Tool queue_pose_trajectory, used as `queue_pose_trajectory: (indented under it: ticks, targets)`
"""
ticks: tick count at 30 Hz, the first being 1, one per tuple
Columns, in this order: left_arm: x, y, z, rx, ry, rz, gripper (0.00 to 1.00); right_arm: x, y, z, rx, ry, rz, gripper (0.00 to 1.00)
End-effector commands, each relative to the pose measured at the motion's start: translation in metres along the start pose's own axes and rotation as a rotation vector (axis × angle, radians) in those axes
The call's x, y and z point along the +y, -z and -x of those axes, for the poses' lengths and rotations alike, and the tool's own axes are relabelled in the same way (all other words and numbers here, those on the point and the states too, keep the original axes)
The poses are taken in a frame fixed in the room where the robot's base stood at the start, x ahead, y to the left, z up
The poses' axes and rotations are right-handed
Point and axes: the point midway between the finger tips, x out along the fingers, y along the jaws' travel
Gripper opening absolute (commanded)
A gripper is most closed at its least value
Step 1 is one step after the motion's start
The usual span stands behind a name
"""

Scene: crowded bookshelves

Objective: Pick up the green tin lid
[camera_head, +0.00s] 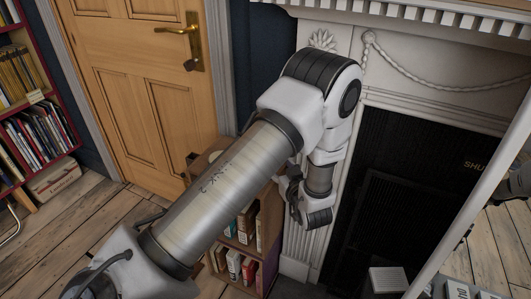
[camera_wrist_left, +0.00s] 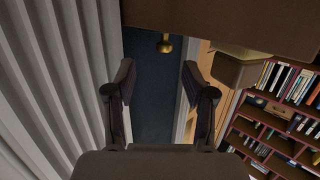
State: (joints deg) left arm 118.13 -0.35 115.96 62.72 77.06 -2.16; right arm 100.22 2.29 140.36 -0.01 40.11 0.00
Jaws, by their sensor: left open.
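I do not see a green tin lid in either view. In the left wrist view my left gripper (camera_wrist_left: 160,82) is open, with its two dark fingers apart and nothing between them. In the head view my left arm reaches across the middle to a low wooden bookcase (camera_head: 269,222) beside the fireplace. The arm covers much of the bookcase and its top, and I cannot make out the fingertips there. My right gripper is not clearly visible.
A white fireplace surround (camera_head: 425,62) stands close to the right of my left wrist. A wooden door (camera_head: 125,55) with a brass handle (camera_head: 178,30) is behind, and a red bookshelf (camera_head: 40,60) is at far left. Wooden floor (camera_head: 75,225) is open at lower left.

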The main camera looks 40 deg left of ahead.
Motion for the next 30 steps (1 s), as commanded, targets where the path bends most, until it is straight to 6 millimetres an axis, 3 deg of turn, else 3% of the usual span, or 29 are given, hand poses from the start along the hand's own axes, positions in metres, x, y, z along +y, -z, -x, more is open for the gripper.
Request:
queue_pose_trajectory:
  ticks: [14, 21, 22, 26, 30]
  targets:
    - [-0.003, 0.003, -0.072, 0.006, 0.014, 0.010, 0.53, 0.000, 0.000, -0.006, 0.001, 0.000, 0.000, 0.60]
    - [-0.002, 0.003, -0.077, 0.006, 0.011, 0.007, 0.53, 0.000, 0.000, -0.006, 0.001, 0.000, 0.000, 0.60]
    - [-0.002, 0.003, -0.077, 0.006, 0.010, 0.007, 0.50, 0.000, 0.000, -0.006, 0.000, 0.000, 0.000, 0.60]
    - [-0.002, 0.003, -0.077, 0.006, 0.010, 0.007, 0.04, 0.000, 0.000, -0.006, 0.000, 0.000, 0.000, 0.60]
    - [-0.002, 0.003, -0.077, 0.006, 0.010, 0.007, 0.00, 0.000, 0.000, -0.006, 0.000, 0.000, 0.000, 0.60]
